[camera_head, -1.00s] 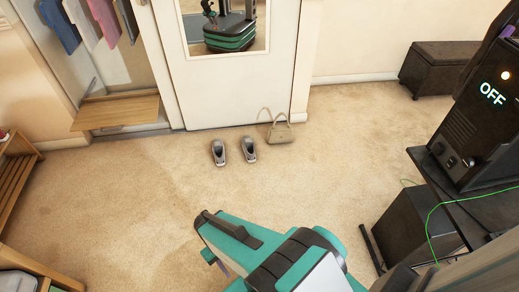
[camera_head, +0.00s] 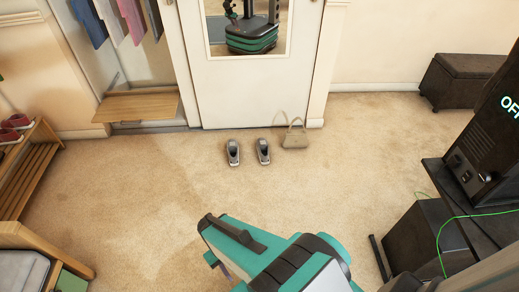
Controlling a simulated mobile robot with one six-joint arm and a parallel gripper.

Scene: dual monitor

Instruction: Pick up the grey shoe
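A pair of grey shoes stands on the beige carpet in front of the white door, the left shoe (camera_head: 233,153) and the right shoe (camera_head: 263,151) side by side with a small gap. My arm, teal and black, reaches in from the bottom of the view. My gripper (camera_head: 213,262) is at its left end, low in the picture and well short of the shoes. Its fingers are mostly hidden by the arm, so I cannot see whether they are apart. Nothing shows between them.
A beige handbag (camera_head: 294,139) stands just right of the shoes. A wooden shoe rack (camera_head: 30,165) is at the left. A dark desk with a black computer tower (camera_head: 487,140) is at the right, with a green cable. The carpet between my arm and the shoes is clear.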

